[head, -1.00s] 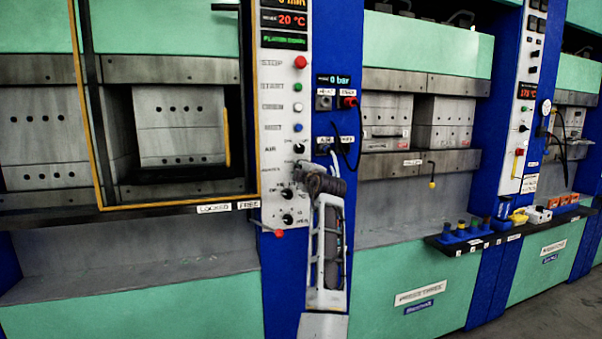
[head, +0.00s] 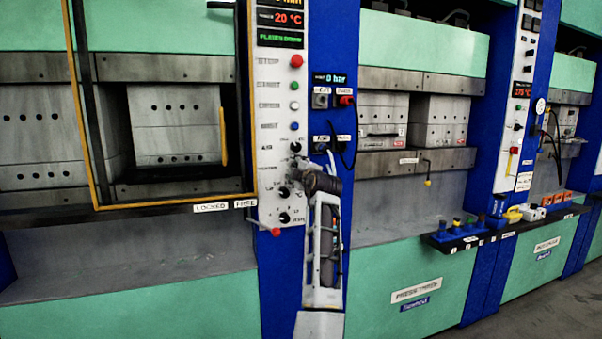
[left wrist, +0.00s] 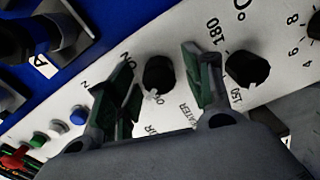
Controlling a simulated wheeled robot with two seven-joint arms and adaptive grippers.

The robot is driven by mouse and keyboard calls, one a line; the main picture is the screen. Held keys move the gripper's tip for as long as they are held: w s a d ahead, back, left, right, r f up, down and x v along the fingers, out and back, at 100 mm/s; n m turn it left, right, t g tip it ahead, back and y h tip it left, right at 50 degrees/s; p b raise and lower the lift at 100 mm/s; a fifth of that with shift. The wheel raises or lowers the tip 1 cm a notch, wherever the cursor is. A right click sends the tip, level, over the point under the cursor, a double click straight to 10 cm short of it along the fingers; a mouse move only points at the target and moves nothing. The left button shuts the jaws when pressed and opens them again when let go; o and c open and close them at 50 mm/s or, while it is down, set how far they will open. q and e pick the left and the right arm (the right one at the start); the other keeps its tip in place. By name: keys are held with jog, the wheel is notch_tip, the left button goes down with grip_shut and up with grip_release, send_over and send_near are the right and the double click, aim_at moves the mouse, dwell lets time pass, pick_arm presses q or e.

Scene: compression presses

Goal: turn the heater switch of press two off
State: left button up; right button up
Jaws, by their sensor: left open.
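The heater switch (left wrist: 158,75) is a black knob on the white control panel, beside a HEATER label. It shows between the two fingers of my left gripper (left wrist: 160,85) in the left wrist view. A small white mark is at its lower edge, and an ON label is at its upper left. The gripper is open, with one dark green finger on each side of the knob; contact is not clear. In the head view my left gripper (head: 292,173) is at the panel (head: 270,205) and hides the heater switch. My right gripper is not in view.
A temperature knob (left wrist: 247,68) is close beside the right finger in the left wrist view. The air knob (head: 295,147) is just above the gripper in the head view. A red-tipped lever (head: 275,231) is below. A press labelled three (head: 416,290) stands to the right.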

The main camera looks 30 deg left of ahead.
pick_arm(q)
jog(key=shift+r+m+p, duration=0.1)
jog(key=shift+m+p, duration=5.9)
jog(key=shift+p, duration=6.6)
